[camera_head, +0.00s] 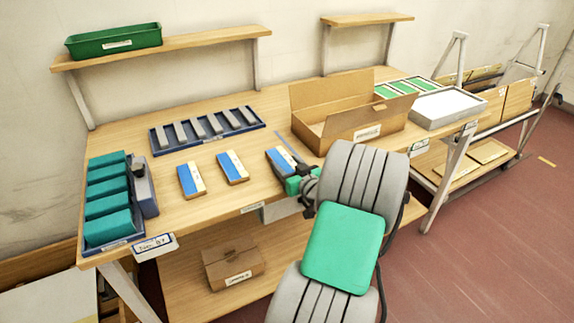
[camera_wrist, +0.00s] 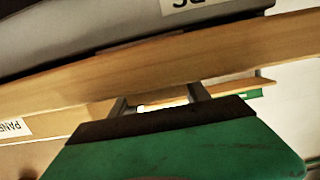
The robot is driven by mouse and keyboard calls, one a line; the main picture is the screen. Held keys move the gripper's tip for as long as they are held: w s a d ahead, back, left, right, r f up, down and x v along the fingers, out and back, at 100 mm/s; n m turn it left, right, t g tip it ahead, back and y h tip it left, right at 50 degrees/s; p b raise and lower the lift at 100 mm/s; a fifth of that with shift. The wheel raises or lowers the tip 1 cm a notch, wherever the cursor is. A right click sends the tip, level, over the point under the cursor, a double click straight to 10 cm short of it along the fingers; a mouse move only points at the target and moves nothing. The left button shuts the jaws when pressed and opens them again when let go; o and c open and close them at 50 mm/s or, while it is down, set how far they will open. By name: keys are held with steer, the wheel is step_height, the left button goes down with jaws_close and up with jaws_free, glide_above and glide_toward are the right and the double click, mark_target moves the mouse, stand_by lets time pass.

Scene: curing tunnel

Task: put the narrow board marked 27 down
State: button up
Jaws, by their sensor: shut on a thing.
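My gripper (camera_head: 300,181) is low over the front of the workbench and is shut on a narrow board, mostly hidden by the gripper and arm. A blue-and-white board (camera_head: 279,158) shows right at the fingertips. I cannot tell whether it is held or lies just behind them, and no 27 is readable. In the wrist view, my green gripper body (camera_wrist: 160,100) points at a pale wooden edge, with a grey surface bearing a partly cut-off label above it.
Two blue-and-white boards (camera_head: 191,179) (camera_head: 232,167) lie to the left on the workbench (camera_head: 165,216). Behind them is a dark blue tray (camera_head: 157,139) of grey strips. An open cardboard box (camera_head: 345,133) stands behind my gripper. A rack of teal blocks (camera_head: 108,206) is at the left end.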

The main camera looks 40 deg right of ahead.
steer(key=shift+f+b, duration=0.3)
steer(key=o, duration=1.4)
steer(key=shift+r, duration=0.1)
